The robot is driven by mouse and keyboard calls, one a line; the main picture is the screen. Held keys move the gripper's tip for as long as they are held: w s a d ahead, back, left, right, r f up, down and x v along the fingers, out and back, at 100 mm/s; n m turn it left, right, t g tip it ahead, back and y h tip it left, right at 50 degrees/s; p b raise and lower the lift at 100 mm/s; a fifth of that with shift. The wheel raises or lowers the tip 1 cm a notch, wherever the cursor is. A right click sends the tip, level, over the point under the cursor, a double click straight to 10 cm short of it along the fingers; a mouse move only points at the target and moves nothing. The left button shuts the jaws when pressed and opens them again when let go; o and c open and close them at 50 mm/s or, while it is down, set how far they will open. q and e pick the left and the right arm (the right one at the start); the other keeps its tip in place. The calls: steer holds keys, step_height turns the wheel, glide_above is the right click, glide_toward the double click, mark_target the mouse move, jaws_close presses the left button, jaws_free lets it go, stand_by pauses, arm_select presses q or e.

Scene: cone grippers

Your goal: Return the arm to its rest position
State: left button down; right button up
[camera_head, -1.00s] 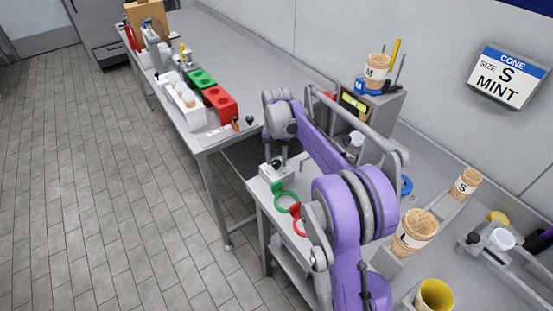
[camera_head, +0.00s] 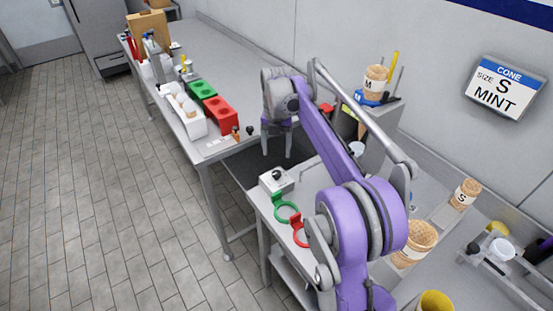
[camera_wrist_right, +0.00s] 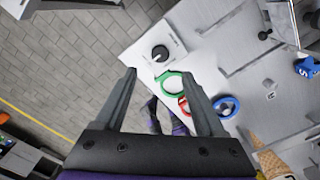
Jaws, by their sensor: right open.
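My right arm (camera_head: 345,150), purple and grey, reaches from the bottom of the head view toward the gap between the two tables. My right gripper (camera_head: 277,150) hangs at its end with the fingers pointing down. It is open and holds nothing, and it is apart from the white box with a black knob (camera_head: 277,180). In the right wrist view the two fingers of my right gripper (camera_wrist_right: 158,75) are spread, with the green ring (camera_wrist_right: 170,80), red ring and blue ring (camera_wrist_right: 226,106) below and beyond them. My left gripper is not in view.
The near counter holds an L cone (camera_head: 415,240), an S cone (camera_head: 466,194) and a yellow cup (camera_head: 435,302). An M cone (camera_head: 374,80) stands on a grey machine. The far table carries red (camera_head: 221,115) and green blocks. A wall sign (camera_head: 507,85) reads size S, mint.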

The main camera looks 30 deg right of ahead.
steer(key=shift+r, duration=0.75)
steer(key=s+a+m+t, duration=0.2)
steer(key=s+a+m, duration=0.7)
steer(key=s+m, duration=0.3)
steer(key=s+a+f+m+t, duration=0.1)
steer(key=s+a+f+m, duration=0.2)
steer(key=s+f+m, duration=0.2)
steer(key=s+a+f+m+t, duration=0.2)
steer(key=s+f+m, duration=0.3)
steer(key=s+m, duration=0.6)
steer(key=shift+s+a+f, duration=0.25)
steer(key=shift+s+a, duration=0.1)
steer(key=shift+a, duration=0.3)
steer(key=shift+c, duration=0.4)
